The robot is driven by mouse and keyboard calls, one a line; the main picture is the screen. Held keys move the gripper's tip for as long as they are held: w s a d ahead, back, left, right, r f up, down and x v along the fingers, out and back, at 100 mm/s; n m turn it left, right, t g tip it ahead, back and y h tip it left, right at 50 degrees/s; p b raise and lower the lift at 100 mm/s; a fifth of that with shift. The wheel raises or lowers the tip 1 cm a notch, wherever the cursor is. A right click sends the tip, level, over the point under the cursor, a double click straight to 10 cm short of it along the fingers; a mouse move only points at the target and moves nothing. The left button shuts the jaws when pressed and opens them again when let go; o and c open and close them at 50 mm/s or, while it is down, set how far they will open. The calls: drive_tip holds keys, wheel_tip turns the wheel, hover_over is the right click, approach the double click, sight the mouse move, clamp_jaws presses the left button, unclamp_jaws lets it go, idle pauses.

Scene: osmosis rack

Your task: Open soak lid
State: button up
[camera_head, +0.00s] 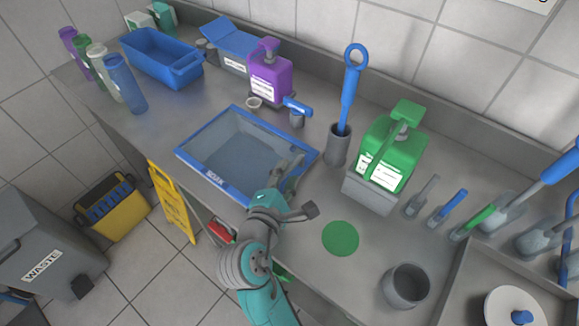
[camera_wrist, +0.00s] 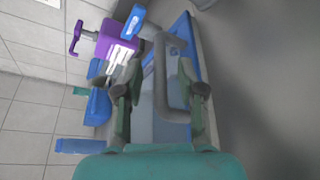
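The blue-rimmed basin (camera_head: 203,171) is set on the counter, with a label on its front rim that is too small to read surely. A greyish, see-through surface fills its opening; I cannot tell whether this is a shut lid or the inside. My gripper (camera_head: 299,187) is at the basin's front right corner. In the wrist view my gripper (camera_wrist: 161,102) is open, its two fingers well apart. A grey, handle-like bar (camera_wrist: 161,72) shows between and beyond the fingers. I cannot tell whether either finger touches it. The blue rim (camera_wrist: 187,45) runs past the right finger.
To the right are a grey holder with a blue-handled brush (camera_head: 349,95) and a green jug (camera_head: 391,150). A blue tub (camera_head: 158,60) and several bottles stand left.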

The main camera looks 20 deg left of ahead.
drive_tip(key=shift+x, duration=1.3)
clamp_jaws()
